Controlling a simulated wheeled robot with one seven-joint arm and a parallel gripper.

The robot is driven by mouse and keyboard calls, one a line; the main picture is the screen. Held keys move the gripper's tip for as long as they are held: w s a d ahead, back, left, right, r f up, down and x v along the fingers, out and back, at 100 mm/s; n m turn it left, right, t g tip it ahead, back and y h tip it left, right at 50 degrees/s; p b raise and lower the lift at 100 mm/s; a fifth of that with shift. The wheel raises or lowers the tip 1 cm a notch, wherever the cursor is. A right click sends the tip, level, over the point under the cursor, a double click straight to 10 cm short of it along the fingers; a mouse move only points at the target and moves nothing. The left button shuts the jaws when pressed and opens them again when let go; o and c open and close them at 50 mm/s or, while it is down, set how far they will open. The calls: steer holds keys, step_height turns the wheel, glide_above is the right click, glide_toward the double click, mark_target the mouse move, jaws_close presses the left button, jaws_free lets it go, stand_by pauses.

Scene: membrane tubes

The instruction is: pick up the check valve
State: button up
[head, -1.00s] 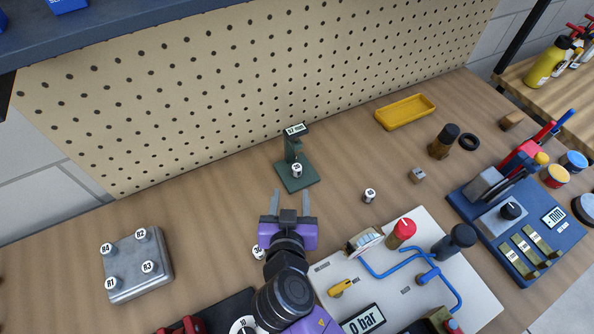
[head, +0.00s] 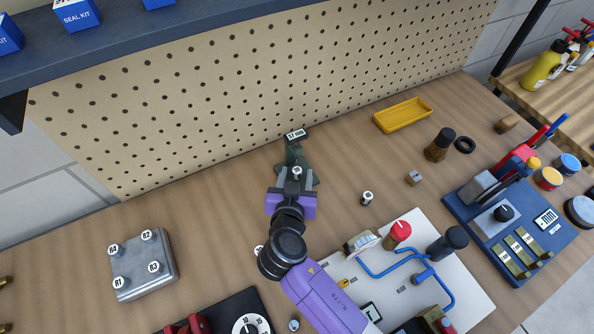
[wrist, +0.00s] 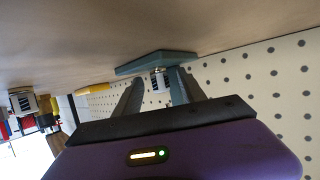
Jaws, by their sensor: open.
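A small silver cylinder with a labelled white top (head: 297,170) stands on the base of a green stand with a small display (head: 296,134). It looks like the check valve, but its label is too small to read surely. My gripper (head: 296,181) is open at the stand, its fingers on either side of the cylinder. In the wrist view the picture is upside down; the cylinder (wrist: 158,80) shows between the fingertips (wrist: 154,86), with the green base (wrist: 150,62) beyond. No grip on it shows. My wrist hides part of the base in the head view.
A similar small cylinder (head: 367,198) stands to the right on the bench. A white panel with blue tubing (head: 470,300) lies at front right, a grey block with labelled pegs (head: 130,290) at left. The pegboard (head: 230,120) rises close behind the stand. A yellow tray (head: 403,115) is back right.

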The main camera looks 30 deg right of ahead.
jaws_close()
steer(key=shift+r, duration=0.1)
